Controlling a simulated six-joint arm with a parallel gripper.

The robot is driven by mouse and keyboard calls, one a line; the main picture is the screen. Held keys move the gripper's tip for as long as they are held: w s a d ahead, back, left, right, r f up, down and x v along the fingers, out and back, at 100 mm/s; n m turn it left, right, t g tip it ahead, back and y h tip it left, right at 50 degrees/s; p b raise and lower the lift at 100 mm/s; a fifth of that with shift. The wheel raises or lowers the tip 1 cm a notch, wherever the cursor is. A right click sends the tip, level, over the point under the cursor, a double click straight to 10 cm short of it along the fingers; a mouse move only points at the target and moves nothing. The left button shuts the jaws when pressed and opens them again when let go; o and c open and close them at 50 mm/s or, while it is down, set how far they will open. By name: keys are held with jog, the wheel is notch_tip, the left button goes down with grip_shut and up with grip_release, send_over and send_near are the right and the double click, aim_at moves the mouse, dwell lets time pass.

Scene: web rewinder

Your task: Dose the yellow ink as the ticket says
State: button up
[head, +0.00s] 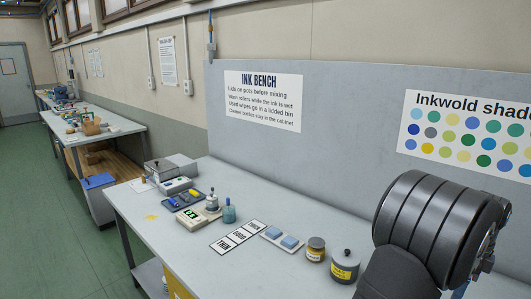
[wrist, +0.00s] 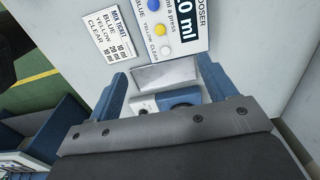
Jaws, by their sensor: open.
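In the wrist view, the mix ticket (wrist: 113,36) reads blue 10 ml, yellow 20 ml, clear 10 ml. Right of it is the doser panel (wrist: 184,38), marked with ml a press. Its column of round buttons has blue (wrist: 153,5) at the top, yellow (wrist: 159,29) in the middle and white (wrist: 165,50) for clear at the bottom. Its dark display (wrist: 184,15) ends in "0 ml"; its upper part is cut off. My gripper (wrist: 162,68) is open, its blue fingers apart below the buttons. A grey metallic plate (wrist: 168,75) shows between them; no finger visibly touches a button.
My arm fills the right foreground. A blue-walled bin or tray (wrist: 60,125) lies at left in the wrist view.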

grip_shut()
dwell(1.4)
